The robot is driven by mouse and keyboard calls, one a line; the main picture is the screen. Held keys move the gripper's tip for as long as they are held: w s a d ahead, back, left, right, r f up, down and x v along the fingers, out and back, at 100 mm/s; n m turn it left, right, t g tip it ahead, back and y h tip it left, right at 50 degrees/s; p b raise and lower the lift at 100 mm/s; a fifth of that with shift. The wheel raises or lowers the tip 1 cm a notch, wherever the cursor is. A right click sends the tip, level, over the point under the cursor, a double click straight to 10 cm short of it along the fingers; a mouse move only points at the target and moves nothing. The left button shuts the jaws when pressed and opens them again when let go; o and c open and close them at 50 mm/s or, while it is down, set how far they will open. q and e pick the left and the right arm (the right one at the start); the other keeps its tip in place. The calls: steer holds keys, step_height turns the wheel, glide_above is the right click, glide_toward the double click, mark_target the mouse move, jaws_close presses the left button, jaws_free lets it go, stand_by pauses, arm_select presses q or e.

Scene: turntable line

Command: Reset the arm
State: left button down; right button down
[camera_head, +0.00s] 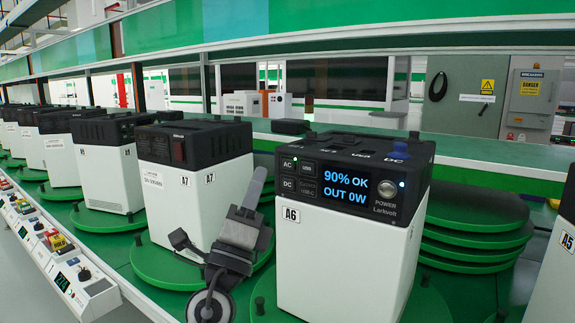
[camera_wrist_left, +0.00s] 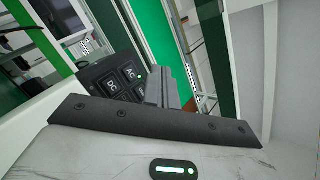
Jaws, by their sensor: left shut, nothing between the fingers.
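My left gripper (camera_head: 257,182) is dark grey and stands in front of the gap between unit A7 (camera_head: 195,190) and unit A6 (camera_head: 345,250), its fingers pointing up. The fingers are together and hold nothing. In the left wrist view the shut fingers (camera_wrist_left: 162,88) rise beside a black panel with AC and DC buttons (camera_wrist_left: 122,82). Unit A6 is a white box with a black top, and its display reads "90% OK OUT 0W". I cannot tell whether the gripper touches either unit. My right gripper is not in view.
Several similar white and black units stand on green turntables (camera_head: 155,265) in a row to the left. A control strip (camera_head: 75,280) runs along the front left edge. Stacked green discs (camera_head: 475,230) lie right of A6. A green shelf (camera_head: 500,152) runs behind.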

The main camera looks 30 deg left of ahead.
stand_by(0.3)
arm_select(q)
steer(key=s+a+f+n+g+y, duration=0.15)
steer(key=s+f+n+g, duration=0.25)
steer(key=f+n+g, duration=0.7)
steer(key=s+a+f+n+g+y, duration=0.1)
steer(key=s+f+n+g+y, duration=0.25)
steer(key=f+n, duration=0.8)
steer(key=s+d+f+m+g+h, duration=0.2)
steer(key=s+d+f+g+h, duration=0.8)
steer(key=s+f, duration=0.55)
steer(key=w+d+f+t+h, duration=0.1)
steer(key=w+d+f+t, duration=0.3)
steer(key=w+d+t, duration=0.3)
steer(key=shift+d+t+h, duration=0.3)
steer(key=shift+d+t, duration=0.3)
steer(key=shift+t, duration=0.05)
